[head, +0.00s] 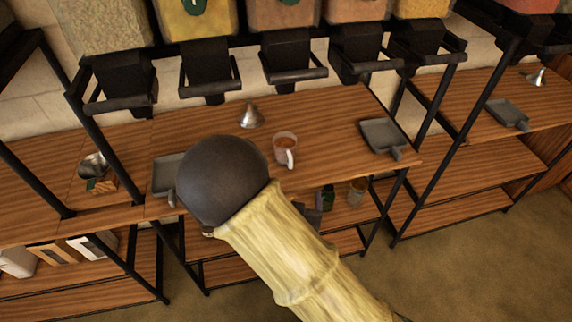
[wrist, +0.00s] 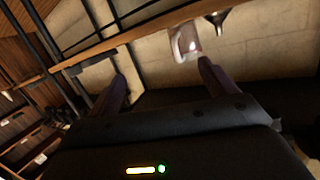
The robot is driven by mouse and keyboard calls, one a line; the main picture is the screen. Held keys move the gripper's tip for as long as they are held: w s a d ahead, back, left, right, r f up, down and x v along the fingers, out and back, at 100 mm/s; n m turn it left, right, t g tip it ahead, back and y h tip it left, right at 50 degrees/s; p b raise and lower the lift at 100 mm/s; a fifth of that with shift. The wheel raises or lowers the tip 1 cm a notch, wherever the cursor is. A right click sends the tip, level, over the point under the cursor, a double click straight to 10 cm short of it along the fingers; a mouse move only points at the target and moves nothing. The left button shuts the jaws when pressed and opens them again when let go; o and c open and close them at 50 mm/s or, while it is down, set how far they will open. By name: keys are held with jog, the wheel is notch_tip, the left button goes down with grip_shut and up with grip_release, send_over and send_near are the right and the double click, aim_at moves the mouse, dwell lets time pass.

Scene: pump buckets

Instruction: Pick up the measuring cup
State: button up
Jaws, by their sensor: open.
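The measuring cup (head: 286,146) is a small clear cup with a white handle and orange-brown markings or contents; I cannot tell which. It stands on the middle wooden shelf (head: 330,122). In the wrist view the clear cup (wrist: 184,42) is beyond the fingertips, nearer the right finger. My gripper (wrist: 162,70) is open, with nothing between its two dark fingers. In the head view the rounded dark end of my arm hides the gripper, left of and in front of the cup.
A metal funnel (head: 251,118) stands behind the cup to the left. Grey scoops lie at the right (head: 382,136) and left (head: 164,170) of the shelf. Black dispenser holders (head: 292,60) hang above the back, and dark posts (head: 436,180) frame the shelves. Bare wood lies around the cup.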

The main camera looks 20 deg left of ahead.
jog(key=s+a, duration=0.1)
jog(key=s+a+n+t+y, duration=0.1)
jog(key=s+y+b, duration=0.1)
jog(key=shift+a+f+n+t, duration=0.25)
jog(key=shift+a+n+t, duration=0.05)
jog(key=shift+a+n, duration=0.1)
jog(key=shift+w, duration=0.1)
send_near(285, 156)
jog(key=x, duration=0.5)
jog(key=shift+a+r+p, duration=0.15)
jog(key=shift+p, duration=0.25)
jog(key=shift+w, duration=0.3)
jog(key=shift+a, duration=0.1)
jog(key=shift+p+x, duration=0.55)
jog(key=shift+x, duration=2)
jog(key=shift+w, duration=0.1)
